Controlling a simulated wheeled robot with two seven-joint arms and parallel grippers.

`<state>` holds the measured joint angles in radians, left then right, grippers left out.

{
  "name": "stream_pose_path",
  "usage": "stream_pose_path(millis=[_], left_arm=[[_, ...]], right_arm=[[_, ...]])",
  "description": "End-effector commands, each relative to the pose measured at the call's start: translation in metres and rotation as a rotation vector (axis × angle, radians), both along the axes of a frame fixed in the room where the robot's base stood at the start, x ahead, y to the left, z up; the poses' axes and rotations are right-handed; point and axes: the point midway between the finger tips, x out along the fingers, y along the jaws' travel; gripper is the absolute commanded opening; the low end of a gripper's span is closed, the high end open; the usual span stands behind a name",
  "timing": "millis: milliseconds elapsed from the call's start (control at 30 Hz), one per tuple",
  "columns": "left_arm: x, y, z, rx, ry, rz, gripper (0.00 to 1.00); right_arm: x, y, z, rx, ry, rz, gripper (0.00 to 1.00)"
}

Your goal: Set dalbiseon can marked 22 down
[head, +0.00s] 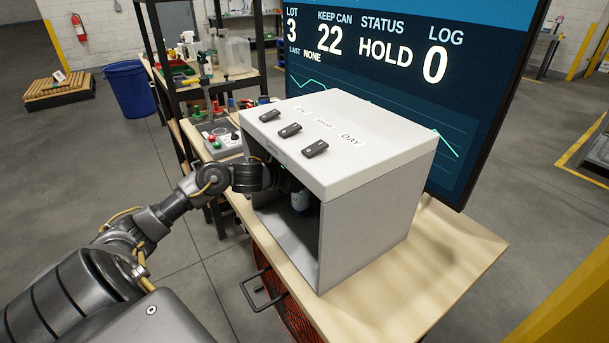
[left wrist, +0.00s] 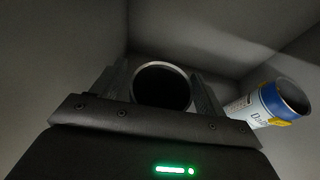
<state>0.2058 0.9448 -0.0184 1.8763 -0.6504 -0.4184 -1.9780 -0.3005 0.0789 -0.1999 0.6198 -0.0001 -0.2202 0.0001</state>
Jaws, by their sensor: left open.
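In the left wrist view my left gripper (left wrist: 162,82) is open, with its fingers on either side of a round-rimmed, dark-topped can (left wrist: 162,66). That can's side and any number on it are hidden. To its right is a second can (left wrist: 250,108), white with blue and yellow bands and partial lettering; it looks tilted in this view. No 22 is readable on either. In the head view my left arm reaches into the open-fronted grey box (head: 370,220), and its fingers are hidden there.
The box stands on a wooden bench (head: 450,255) and has several black switches (head: 290,130) on its white top. A screen (head: 490,75) behind reads LOT 3, KEEP CAN 22, STATUS HOLD, LOG 0. The box walls and roof closely surround my gripper.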

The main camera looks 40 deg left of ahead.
Motion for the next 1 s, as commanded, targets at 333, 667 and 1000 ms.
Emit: stream_pose_path(millis=[333, 667, 1000], left_arm=[[-0.023, 0.006, 0.008, 0.007, 0.002, 0.000, 0.73], [-0.073, 0.016, 0.008, 0.001, 0.005, 0.000, 0.73], [-0.116, 0.025, 0.011, 0.000, 0.002, 0.000, 0.73]], right_arm=[[0.001, -0.001, -0.007, -0.001, -0.001, 0.000, 0.36], [0.001, -0.001, -0.026, -0.001, -0.001, 0.000, 0.36], [0.001, -0.001, -0.036, -0.001, -0.001, 0.001, 0.36]])
